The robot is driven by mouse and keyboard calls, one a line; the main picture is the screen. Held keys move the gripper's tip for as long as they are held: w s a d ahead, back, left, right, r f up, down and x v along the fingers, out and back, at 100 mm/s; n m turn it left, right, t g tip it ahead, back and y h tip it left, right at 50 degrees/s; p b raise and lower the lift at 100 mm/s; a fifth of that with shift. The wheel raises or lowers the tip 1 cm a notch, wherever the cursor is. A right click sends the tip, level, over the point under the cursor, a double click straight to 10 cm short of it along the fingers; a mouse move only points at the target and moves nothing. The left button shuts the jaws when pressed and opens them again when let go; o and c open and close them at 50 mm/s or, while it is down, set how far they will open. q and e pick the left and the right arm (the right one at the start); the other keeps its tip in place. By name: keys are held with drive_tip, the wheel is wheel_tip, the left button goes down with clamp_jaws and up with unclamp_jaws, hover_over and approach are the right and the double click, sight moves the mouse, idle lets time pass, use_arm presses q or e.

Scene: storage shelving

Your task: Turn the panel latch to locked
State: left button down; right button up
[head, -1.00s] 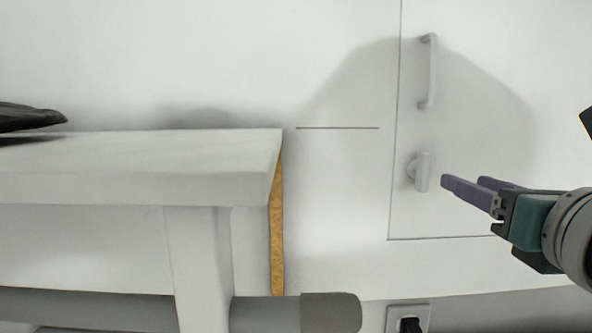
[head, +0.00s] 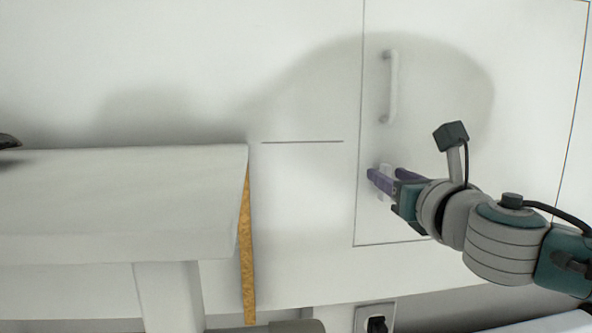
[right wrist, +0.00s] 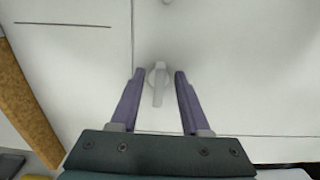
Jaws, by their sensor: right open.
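The panel latch (right wrist: 159,84) is a light grey knob with an upright lever on a round base, seen between my fingers in the right wrist view. In the head view the latch (head: 386,172) is mostly hidden behind the fingers. My right gripper (head: 388,175) is open at the latch, with one purple finger on each side of it. In the right wrist view the right gripper (right wrist: 157,74) shows gaps between both fingers and the lever. The latch sits on the white panel (head: 440,75), low near its left edge. My left gripper is not in view.
A grey bar handle (head: 391,87) stands out from the panel above the latch. A socket with a black plug (head: 376,322) is below the panel.

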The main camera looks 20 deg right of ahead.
clamp_jaws()
idle(0.4)
